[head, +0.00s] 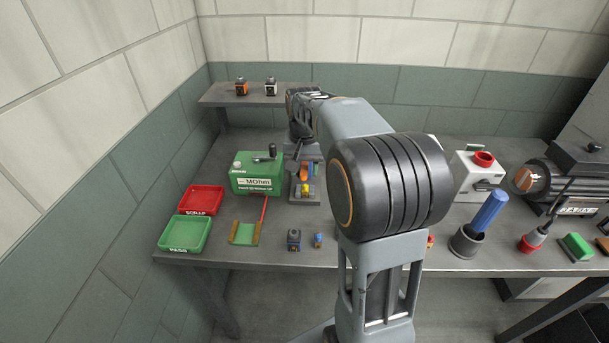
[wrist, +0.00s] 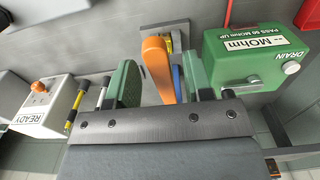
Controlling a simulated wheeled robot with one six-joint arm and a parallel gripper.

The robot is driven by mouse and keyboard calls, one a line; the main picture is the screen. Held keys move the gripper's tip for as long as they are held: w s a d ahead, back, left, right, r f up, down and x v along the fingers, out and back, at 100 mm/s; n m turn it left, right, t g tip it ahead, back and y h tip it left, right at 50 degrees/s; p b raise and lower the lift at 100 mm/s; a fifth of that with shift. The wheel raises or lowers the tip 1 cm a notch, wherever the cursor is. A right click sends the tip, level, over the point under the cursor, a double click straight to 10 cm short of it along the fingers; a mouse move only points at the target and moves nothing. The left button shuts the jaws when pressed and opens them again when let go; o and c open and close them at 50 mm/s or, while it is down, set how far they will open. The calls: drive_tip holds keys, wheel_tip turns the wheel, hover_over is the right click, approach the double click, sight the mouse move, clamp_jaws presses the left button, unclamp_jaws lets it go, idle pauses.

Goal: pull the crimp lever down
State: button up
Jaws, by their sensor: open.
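The crimp lever has a thick orange handle (wrist: 158,70). In the wrist view it rises toward the camera between the two green-padded fingers of my gripper (wrist: 162,76). My gripper is open, with a finger on each side of the handle; I cannot tell whether either pad touches it. In the head view the orange handle (head: 306,173) shows on a small grey crimp stand (head: 298,198), just below the end of my arm. My arm hides part of the stand and most of my gripper there. A blue part (wrist: 177,78) lies just behind the handle.
A green MOhm tester (head: 256,181) stands close on the left of the stand. Red (head: 201,199) and green (head: 185,234) trays lie further left. Small parts (head: 294,240) lie in front. A white box marked READY (wrist: 45,112) shows in the wrist view.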

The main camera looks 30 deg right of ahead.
drive_tip(key=shift+f, duration=1.4)
drive_tip(key=shift+c, duration=0.2)
clamp_jaws()
